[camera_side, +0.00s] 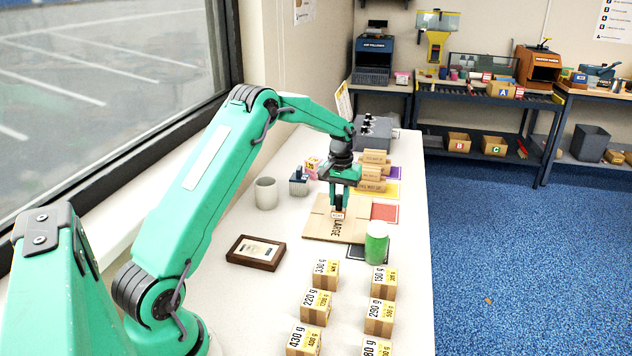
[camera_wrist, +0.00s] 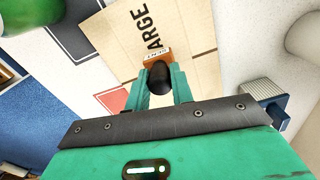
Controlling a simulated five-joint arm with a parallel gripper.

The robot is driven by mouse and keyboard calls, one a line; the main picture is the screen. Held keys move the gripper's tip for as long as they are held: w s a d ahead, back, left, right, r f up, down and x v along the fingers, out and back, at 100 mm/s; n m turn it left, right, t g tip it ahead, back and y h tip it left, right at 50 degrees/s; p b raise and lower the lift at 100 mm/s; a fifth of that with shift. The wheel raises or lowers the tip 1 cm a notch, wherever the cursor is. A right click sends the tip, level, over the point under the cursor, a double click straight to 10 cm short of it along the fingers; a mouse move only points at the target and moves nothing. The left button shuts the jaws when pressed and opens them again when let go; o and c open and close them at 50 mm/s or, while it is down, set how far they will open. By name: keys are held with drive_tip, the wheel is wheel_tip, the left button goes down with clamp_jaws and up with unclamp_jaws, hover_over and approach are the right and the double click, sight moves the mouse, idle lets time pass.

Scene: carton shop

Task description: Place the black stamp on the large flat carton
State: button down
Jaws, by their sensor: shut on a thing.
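The large flat carton (camera_side: 318,224) lies on the white table, brown, with LARGE printed on it. It also shows in the wrist view (camera_wrist: 196,32). My gripper (camera_side: 339,204) is over the carton and shut on a stamp. In the wrist view, the stamp's round black knob (camera_wrist: 160,78) sits between the two fingers, and its orange-brown base (camera_wrist: 156,57) has a white label. The stamp (camera_side: 338,215) is upright, close over or on the carton near its middle. I cannot tell whether it touches. The fingers hide part of the knob.
A green jar (camera_side: 376,243) stands near the carton's right corner. Small weight-marked boxes (camera_side: 320,275) stand in front, a framed plaque (camera_side: 256,252) lies left. Coloured mats (camera_side: 385,211) lie right.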

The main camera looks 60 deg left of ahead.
sight(339, 195)
drive_tip(key=shift+f, duration=0.65)
drive_tip(key=shift+f, duration=0.15)
drive_tip(key=c, duration=1.2)
unclamp_jaws()
wheel_tip(339, 195, up, 11)
drive_tip(key=shift+r, duration=0.65)
